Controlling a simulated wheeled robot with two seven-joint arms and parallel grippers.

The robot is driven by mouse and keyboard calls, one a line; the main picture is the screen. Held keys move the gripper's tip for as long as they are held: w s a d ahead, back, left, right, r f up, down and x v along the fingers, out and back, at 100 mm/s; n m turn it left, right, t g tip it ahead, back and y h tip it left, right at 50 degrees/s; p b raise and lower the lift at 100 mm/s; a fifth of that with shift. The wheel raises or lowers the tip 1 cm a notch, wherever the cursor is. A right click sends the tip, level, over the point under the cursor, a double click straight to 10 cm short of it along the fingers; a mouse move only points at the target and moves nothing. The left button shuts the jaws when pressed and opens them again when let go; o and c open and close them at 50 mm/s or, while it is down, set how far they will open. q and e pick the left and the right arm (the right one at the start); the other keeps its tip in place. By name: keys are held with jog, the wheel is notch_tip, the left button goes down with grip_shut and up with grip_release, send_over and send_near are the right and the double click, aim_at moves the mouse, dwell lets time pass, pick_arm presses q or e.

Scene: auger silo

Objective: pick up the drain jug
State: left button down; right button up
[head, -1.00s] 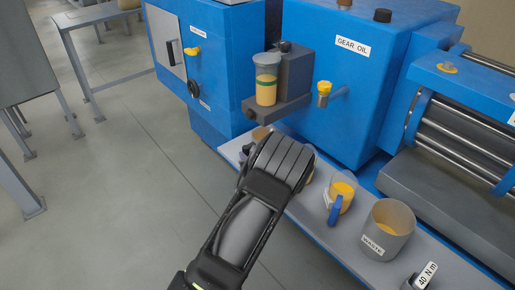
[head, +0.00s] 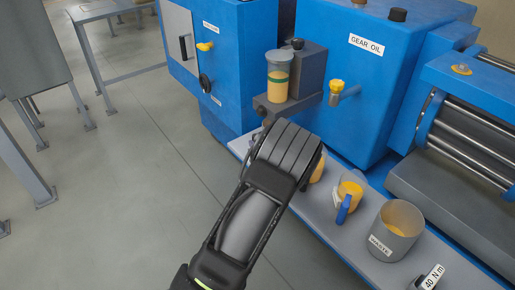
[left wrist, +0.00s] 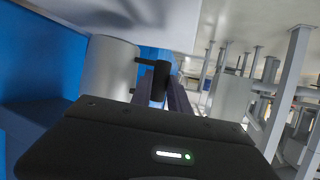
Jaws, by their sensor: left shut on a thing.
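My left gripper (left wrist: 160,86) is shut on the dark handle (left wrist: 150,72) of a pale grey cylindrical jug in the left wrist view. I take this jug (left wrist: 108,70) to be the drain jug. In the head view my left gripper (head: 287,150) reaches over the grey shelf, and its own wrist hides the fingertips and the held jug. I cannot tell whether the jug touches the shelf. My right gripper is in neither view.
A clear jug with a blue handle (head: 350,190) and a grey waste container (head: 396,231) stand on the shelf (head: 327,227). An orange-filled container (head: 318,169) is partly hidden by my wrist. A sight glass (head: 278,75) and yellow tap (head: 336,88) are above. Open floor lies left.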

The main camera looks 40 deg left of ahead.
pick_arm(q)
jog(key=s+a, duration=0.2)
jog(key=s, duration=0.6)
jog(key=s+a+b, duration=0.1)
jog(key=s+a, duration=0.2)
jog(key=s, duration=0.6)
jog(key=shift+a, duration=0.15)
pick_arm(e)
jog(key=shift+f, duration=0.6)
pick_arm(q)
jog(key=shift+s, duration=0.1)
